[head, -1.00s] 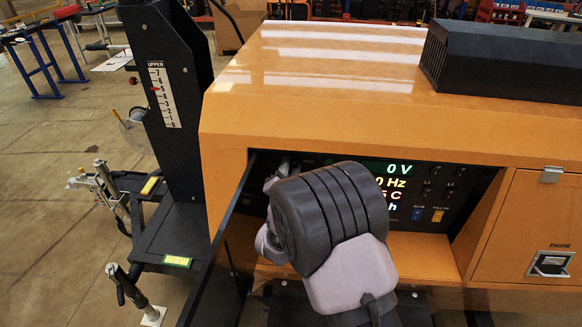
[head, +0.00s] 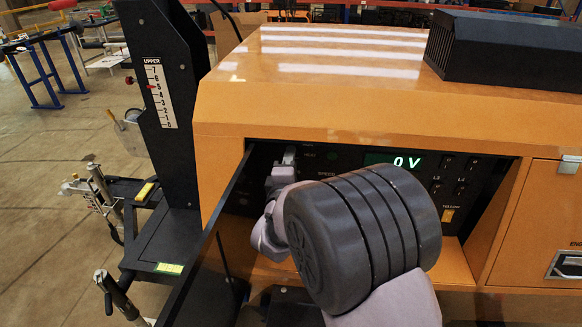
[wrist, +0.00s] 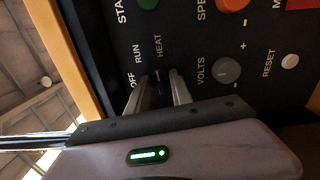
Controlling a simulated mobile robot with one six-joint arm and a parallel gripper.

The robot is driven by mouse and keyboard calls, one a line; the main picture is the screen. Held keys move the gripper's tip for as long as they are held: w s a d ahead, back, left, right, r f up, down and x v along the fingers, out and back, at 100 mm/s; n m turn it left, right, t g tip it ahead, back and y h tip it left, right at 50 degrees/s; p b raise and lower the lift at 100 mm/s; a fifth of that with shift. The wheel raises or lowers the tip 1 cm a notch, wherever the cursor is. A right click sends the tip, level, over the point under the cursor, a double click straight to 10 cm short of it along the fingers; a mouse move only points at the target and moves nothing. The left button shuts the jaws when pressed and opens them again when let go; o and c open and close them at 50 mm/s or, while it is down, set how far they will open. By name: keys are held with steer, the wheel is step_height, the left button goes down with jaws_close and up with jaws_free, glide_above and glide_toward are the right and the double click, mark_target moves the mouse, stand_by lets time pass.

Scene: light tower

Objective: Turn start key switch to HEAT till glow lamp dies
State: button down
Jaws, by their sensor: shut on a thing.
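The start key switch (wrist: 157,76) is in the wrist view, among the labels OFF, RUN, HEAT and START. My gripper (wrist: 159,92) has its two fingers on either side of the switch's dark key and is shut on it. The fingers hide much of it, so its exact pointing is hard to tell. In the head view my gripper (head: 287,160) reaches the left end of the dark control panel (head: 345,163). I cannot pick out the glow lamp for certain; a dark green round part (wrist: 148,3) sits at the wrist view's top edge.
The panel sits in a recess of the orange cabinet (head: 300,110). The green display (head: 405,162) reads 0 V. An orange knob (wrist: 229,4), a grey VOLTS knob (wrist: 227,71) and a RESET button (wrist: 290,61) lie beside the switch. A dark door edge (head: 212,240) stands left of my arm.

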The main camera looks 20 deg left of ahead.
steer(key=shift+m+b, duration=0.45)
steer(key=shift+m, duration=0.15)
steer(key=c, duration=1.5)
jaws_free()
steer(key=p+v, duration=0.1)
steer(key=v, duration=1.6)
steer(key=shift+s+d+p, duration=0.15)
steer(key=shift+s+p, duration=0.05)
steer(key=shift+p, duration=0.15)
